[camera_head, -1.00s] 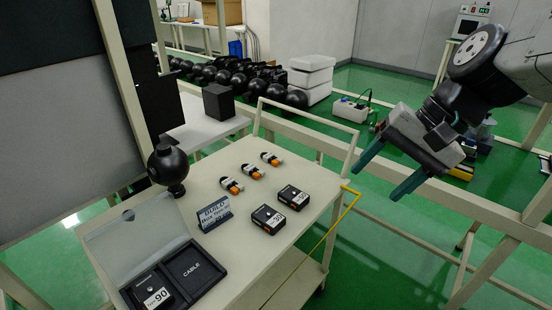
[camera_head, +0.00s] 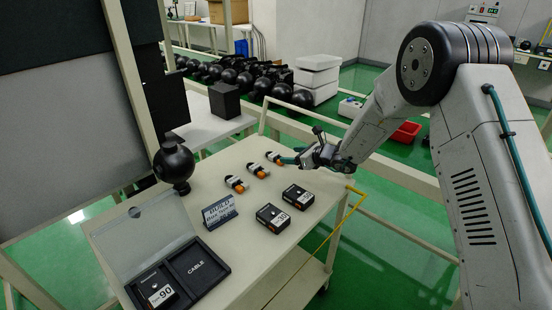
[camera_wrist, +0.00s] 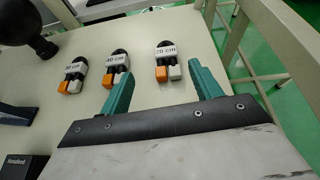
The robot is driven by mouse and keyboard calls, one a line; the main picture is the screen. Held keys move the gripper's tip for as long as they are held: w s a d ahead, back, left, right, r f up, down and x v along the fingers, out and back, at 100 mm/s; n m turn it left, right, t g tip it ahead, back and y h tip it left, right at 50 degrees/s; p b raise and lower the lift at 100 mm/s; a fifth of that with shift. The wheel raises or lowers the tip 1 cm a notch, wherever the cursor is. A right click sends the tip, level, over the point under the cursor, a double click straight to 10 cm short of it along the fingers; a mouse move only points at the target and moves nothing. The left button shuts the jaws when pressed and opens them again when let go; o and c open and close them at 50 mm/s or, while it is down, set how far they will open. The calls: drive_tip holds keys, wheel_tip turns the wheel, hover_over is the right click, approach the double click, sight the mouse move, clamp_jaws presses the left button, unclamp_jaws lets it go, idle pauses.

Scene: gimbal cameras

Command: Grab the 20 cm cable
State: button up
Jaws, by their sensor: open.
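Three short black cables with orange and white plugs lie in a row on the cream table (camera_head: 262,262). In the wrist view the right cable (camera_wrist: 167,62) has a white label that seems to read 20 cm, its first digit blurred. The middle cable (camera_wrist: 117,67) seems to read 40 cm and the left one (camera_wrist: 75,74) 30 cm. My gripper (camera_wrist: 160,84) is open, its teal fingers on either side of the space in front of the right cable's plugs. In the head view that cable is the farthest one (camera_head: 275,157), just left of my gripper (camera_head: 289,160). Nothing is held.
Two black boxes (camera_head: 298,196) (camera_head: 272,217) lie near the table's right edge. A raised rail (camera_head: 309,133) runs along the far edge.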

sight(278, 157)
drive_tip(key=shift+w+a+f+m, duration=0.2)
drive_tip(key=shift+w+f, duration=0.1)
drive_tip(key=shift+f, duration=0.25)
drive_tip(key=shift+w+a+f+m, duration=0.1)
drive_tip(key=shift+w+f+m, duration=0.15)
drive_tip(key=shift+f, duration=0.25)
drive_tip(key=x, duration=0.7)
drive_tip(key=shift+w, duration=0.15)
drive_tip(key=c, duration=1.1)
